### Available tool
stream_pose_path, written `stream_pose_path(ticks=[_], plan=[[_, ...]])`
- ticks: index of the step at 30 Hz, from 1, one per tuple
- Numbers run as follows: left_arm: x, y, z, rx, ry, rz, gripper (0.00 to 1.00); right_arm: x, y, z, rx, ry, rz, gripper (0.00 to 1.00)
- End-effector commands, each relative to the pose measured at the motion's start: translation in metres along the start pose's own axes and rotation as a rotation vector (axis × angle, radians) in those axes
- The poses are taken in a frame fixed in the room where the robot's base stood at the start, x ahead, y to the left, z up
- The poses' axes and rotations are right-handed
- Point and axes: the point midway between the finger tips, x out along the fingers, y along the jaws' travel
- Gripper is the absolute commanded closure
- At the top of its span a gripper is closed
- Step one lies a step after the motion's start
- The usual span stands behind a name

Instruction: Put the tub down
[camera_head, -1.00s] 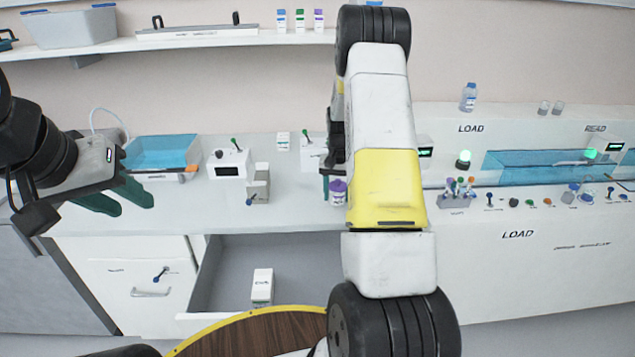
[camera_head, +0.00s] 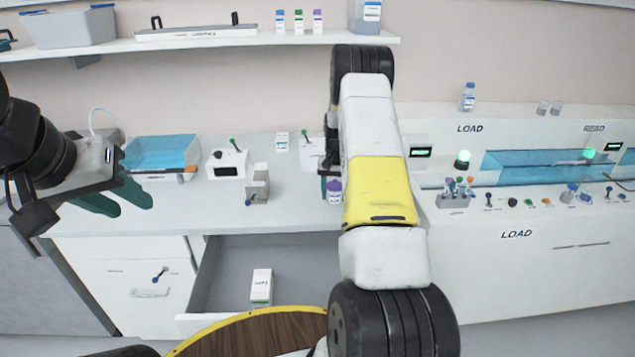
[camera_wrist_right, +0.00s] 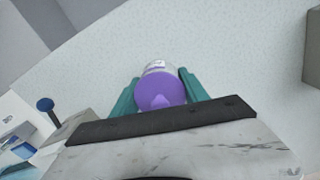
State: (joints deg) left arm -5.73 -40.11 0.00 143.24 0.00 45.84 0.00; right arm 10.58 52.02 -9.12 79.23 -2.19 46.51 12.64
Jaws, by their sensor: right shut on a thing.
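The tub (camera_head: 334,190) is small and white with a purple lid. It is over the front part of the white counter (camera_head: 290,211), beside my right arm's yellow link, and looks upright. My right gripper (camera_wrist_right: 160,88) is shut on it, with one teal finger on each side in the right wrist view, where the purple lid (camera_wrist_right: 158,92) faces the camera. In the head view my right arm hides most of that gripper. I cannot tell whether the tub's base touches the counter. My left gripper (camera_head: 124,202) is open and empty above the counter's left part.
A grey holder (camera_head: 257,187) and a white device with a green-topped lever (camera_head: 228,163) stand left of the tub. Below is an open drawer (camera_head: 220,270) with a white box (camera_head: 262,286). A tube rack (camera_head: 455,194) stands to the right. Counter between holder and tub is clear.

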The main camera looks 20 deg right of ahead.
Motion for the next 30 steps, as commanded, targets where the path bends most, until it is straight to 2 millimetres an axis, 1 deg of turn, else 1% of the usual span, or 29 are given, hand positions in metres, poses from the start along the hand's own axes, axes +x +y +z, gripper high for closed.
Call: stream_pose_path(ticks=[2,3,6,15,17,19,23,30], plan=[[0.000,0.000,0.000,0.000,0.000,0.000,0.64,0.003,0.000,0.000,0.000,-0.001,0.000,0.88],[0.000,0.000,0.000,0.000,0.000,0.000,0.64,0.003,0.000,0.000,0.000,-0.001,0.000,0.44],[0.000,0.000,0.000,0.000,0.000,0.000,0.64,0.003,0.000,0.000,0.000,-0.001,0.000,0.26],[0.000,0.000,0.000,0.000,0.000,0.000,0.64,0.002,0.000,0.000,0.000,0.000,0.000,0.26],[0.000,0.000,0.000,0.000,0.000,0.000,0.64,-0.001,0.000,0.000,0.000,0.001,0.000,0.26],[0.000,0.000,0.000,0.000,0.000,0.000,0.64,-0.008,0.000,0.000,0.000,0.002,0.000,0.26],[0.000,0.000,0.000,0.000,0.000,0.000,0.64,-0.030,-0.001,-0.001,0.000,0.004,-0.001,0.26],[0.000,0.000,0.000,0.000,0.000,0.000,0.64,-0.082,0.000,-0.001,0.000,0.003,-0.001,0.26]])
